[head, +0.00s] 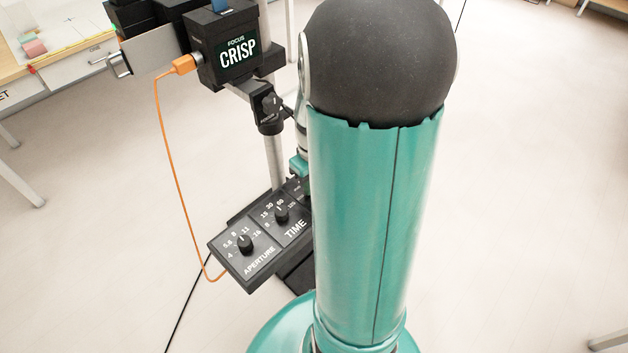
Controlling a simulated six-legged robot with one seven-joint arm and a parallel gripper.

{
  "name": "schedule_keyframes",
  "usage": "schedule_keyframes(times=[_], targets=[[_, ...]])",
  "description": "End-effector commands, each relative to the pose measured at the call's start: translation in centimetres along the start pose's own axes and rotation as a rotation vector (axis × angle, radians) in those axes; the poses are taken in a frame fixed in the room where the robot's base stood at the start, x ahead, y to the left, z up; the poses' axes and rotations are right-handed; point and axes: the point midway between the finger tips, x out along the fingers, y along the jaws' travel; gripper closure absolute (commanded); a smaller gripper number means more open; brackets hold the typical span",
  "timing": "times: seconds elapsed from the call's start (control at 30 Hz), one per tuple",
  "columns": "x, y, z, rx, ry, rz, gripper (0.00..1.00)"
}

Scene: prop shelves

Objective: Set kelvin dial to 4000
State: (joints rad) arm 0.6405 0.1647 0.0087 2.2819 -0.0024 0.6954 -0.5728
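A dark control panel (262,262) is mounted low beside a grey pole, left of my teal arm. Its aperture dial (246,243) and time dial (281,214) show as black knobs with white numbers around them. A further section of the panel (293,188) shows at its far end, with small marks I cannot read. I cannot make out a kelvin dial; my arm covers that side. A small teal and grey part of my arm shows just above the panel's far end. My gripper's fingers are hidden behind the arm.
A black box reading "FOCUS CRISP" (236,52) is on the pole (273,158) above the panel. An orange cable (173,165) loops from it to the panel. A table (65,60) stands at the upper left. The floor right of my arm is clear.

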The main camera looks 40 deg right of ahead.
Motion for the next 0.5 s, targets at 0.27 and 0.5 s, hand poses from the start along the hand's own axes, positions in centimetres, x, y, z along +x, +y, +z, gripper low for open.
schedule_keyframes(times=[0.27, 0.5], targets=[[-0.1, 0.05, -0.07, 0.001, 0.002, 0.001, 0.94], [-0.06, 0.02, -0.04, 0.002, 0.001, 0.001, 0.49]])
